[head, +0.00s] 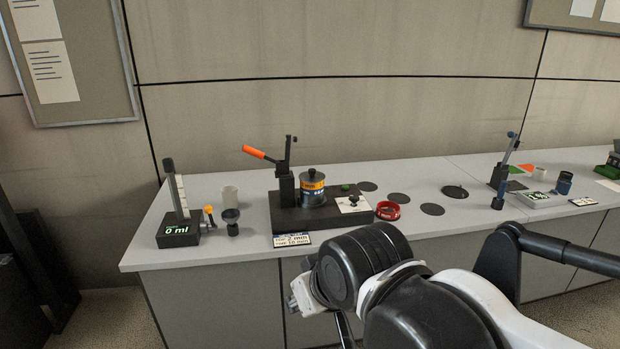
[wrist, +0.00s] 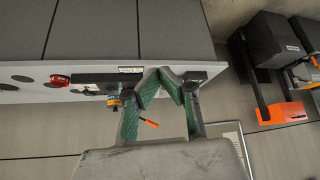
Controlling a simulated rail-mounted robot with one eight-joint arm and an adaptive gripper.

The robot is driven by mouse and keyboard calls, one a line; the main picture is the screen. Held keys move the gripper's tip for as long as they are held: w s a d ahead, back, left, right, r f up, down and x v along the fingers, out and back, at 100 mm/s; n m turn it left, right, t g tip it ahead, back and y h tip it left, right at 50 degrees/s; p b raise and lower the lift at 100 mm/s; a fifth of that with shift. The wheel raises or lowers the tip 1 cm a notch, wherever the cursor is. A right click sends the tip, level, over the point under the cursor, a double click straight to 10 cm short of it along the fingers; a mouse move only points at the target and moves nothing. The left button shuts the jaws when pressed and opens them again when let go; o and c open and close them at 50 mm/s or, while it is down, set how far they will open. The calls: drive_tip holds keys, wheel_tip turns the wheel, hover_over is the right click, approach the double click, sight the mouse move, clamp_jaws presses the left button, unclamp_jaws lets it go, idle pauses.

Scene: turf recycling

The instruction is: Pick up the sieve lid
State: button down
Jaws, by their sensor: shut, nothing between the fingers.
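A sieve stack (head: 312,192) with orange and blue bands stands on a black base on the counter in the head view. A dark lid with a knob (head: 311,174) sits on top of it. A flat dark disc with a small knob (head: 455,191) lies on the counter farther right; I cannot tell which of the two is the sieve lid. In the wrist view my gripper (wrist: 167,82) has its green-padded fingertips together, with nothing between them. It is apart from the counter. The stack shows small beside the left finger (wrist: 114,101), its lid unclear.
A lever press with an orange handle (head: 254,152) rises beside the stack. A red ring (head: 387,210) and several thin dark discs (head: 399,198) lie to its right.

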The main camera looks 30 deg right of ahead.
idle(0.4)
drive_tip(key=c, duration=1.4)
unclamp_jaws()
drive_tip(key=shift+o, duration=0.2)
